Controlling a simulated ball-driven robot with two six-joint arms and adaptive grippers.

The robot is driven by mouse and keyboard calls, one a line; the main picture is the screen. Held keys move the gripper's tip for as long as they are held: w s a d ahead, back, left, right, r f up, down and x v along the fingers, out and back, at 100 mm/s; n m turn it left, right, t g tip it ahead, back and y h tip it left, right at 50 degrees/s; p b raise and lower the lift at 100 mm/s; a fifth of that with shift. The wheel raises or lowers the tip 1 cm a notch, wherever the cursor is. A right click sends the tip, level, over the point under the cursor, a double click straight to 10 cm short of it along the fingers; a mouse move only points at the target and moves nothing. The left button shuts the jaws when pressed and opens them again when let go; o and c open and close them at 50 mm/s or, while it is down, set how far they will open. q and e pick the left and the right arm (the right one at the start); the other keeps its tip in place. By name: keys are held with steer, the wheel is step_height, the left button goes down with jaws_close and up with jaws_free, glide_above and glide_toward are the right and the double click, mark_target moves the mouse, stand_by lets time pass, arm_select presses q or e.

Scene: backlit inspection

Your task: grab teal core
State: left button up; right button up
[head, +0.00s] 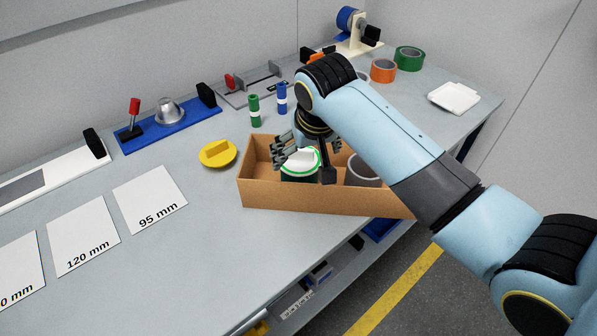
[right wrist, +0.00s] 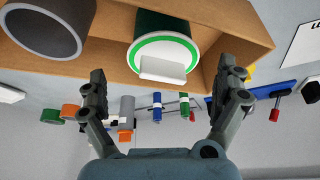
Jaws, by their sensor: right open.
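The teal core (head: 300,177) stands in the cardboard box; its side is dark green. Its top is white with a bright green ring. In the right wrist view the core (right wrist: 163,48) shows a white raised tab on its face. My right gripper (head: 311,160) is open over the box, with its fingers around and above the core's top in the head view. In the right wrist view the gripper (right wrist: 160,92) has nothing between its fingertips, and the core lies beyond them. Whether a finger touches the core, I cannot tell. My left gripper is not in view.
The cardboard box (head: 320,200) also holds a grey hollow core (head: 362,171) at right. A yellow knobbed disc (head: 217,153) lies left of the box. Labelled white cards lie at left. The table front is clear.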

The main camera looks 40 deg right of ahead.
mark_target(301, 163)
steer(key=x, duration=0.8)
steer(key=shift+w+a+f, duration=0.1)
steer(key=shift+w+f, duration=0.15)
steer(key=shift+f, duration=0.1)
steer(key=shift+s+f, duration=0.1)
steer(key=shift+c, duration=0.4)
